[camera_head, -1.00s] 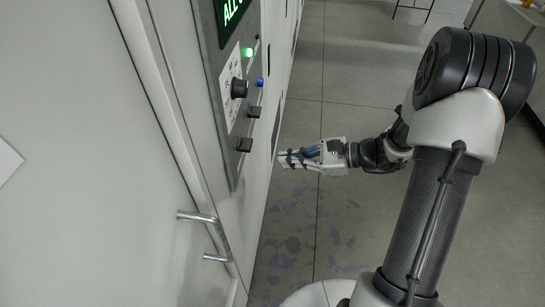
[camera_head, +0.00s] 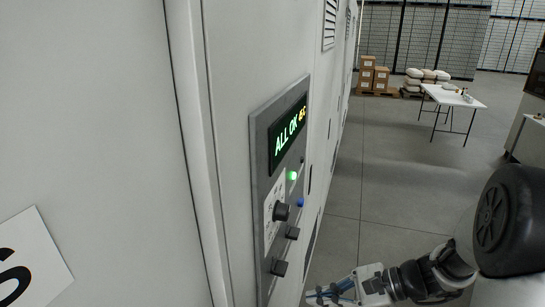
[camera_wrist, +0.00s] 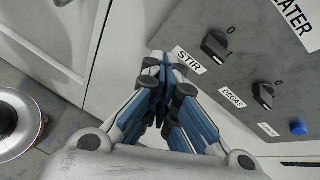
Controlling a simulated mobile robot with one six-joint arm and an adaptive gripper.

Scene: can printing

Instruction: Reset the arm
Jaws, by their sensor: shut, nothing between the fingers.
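My gripper (camera_head: 335,296) is at the bottom of the head view, beside the lower part of a control panel (camera_head: 258,135) on a white cabinet. The wrist view also shows my gripper (camera_wrist: 167,68), its blue-padded fingers closed together and empty. The fingertips point toward the panel near the "STIR" label (camera_wrist: 187,60). Whether they touch the panel cannot be told. Part of my arm shows at the lower right of the head view.
The panel has a lit display (camera_head: 287,136) reading "ALL OK", a green light (camera_head: 292,176), a blue button (camera_head: 300,203) and several black knobs. A white table (camera_head: 452,95) and stacked boxes (camera_head: 375,78) stand far back. The floor between is clear.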

